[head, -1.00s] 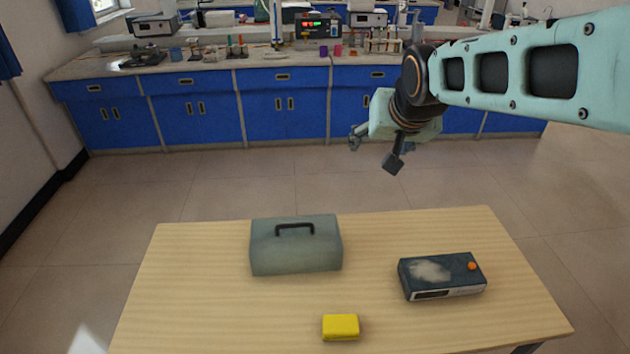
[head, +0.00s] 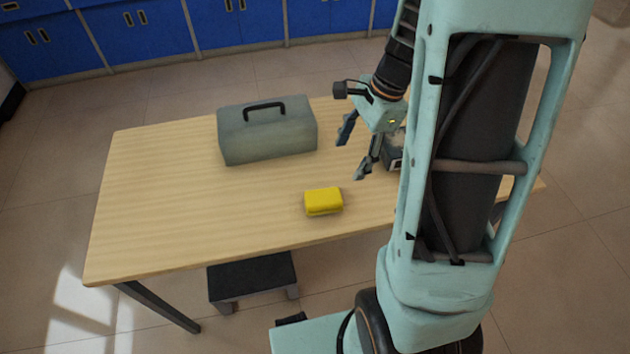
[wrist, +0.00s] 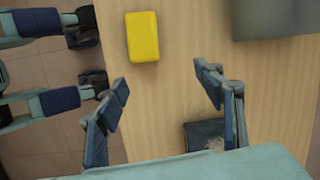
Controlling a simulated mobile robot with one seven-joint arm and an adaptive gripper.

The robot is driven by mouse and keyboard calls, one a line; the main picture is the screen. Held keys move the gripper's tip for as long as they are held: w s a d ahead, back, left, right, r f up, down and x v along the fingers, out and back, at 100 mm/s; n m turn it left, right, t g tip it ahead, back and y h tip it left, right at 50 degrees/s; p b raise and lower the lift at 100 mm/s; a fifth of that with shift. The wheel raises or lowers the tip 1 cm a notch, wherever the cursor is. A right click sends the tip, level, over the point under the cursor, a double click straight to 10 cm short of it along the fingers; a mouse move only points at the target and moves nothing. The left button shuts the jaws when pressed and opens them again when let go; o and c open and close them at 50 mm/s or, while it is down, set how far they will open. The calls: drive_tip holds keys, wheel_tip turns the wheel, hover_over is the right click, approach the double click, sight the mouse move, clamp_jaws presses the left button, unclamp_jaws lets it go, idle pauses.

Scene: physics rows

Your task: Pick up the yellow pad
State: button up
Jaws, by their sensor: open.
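The yellow pad (head: 323,201) lies flat on the wooden table, near its front edge. It also shows at the top of the wrist view (wrist: 142,37), beyond my fingertips and left of the middle between them. My gripper (head: 352,152) is open and empty, to the right of the pad and above the table in the head view. Both fingers show spread apart in the wrist view (wrist: 160,82). Nothing is between them, and the pad is not touched.
A grey toolbox (head: 268,130) with a black handle stands behind the pad on the table (head: 160,200). A dark box (head: 393,152) is mostly hidden behind my arm. The table's left side is clear. A dark step stool (head: 252,280) is below the front edge.

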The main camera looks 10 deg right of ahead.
sight(324, 197)
drive_tip(key=s+a+f+m, duration=0.1)
drive_tip(key=s+a+f+m+y, duration=0.1)
drive_tip(key=shift+s+a+f+g+y+b, duration=0.1)
drive_tip(key=shift+s+a+g+y+b, duration=0.05)
drive_tip(key=shift+a+g+y+b, duration=0.2)
drive_tip(key=x, duration=0.4)
drive_tip(key=shift+b, duration=0.4)
drive_tip(key=b+x, duration=0.1)
drive_tip(key=x, duration=0.5)
drive_tip(key=shift+f+b, duration=0.15)
drive_tip(key=shift+b, duration=0.2)
drive_tip(key=c, duration=1.3)
drive_tip(key=shift+o, duration=0.2)
drive_tip(key=shift+r, duration=0.25)
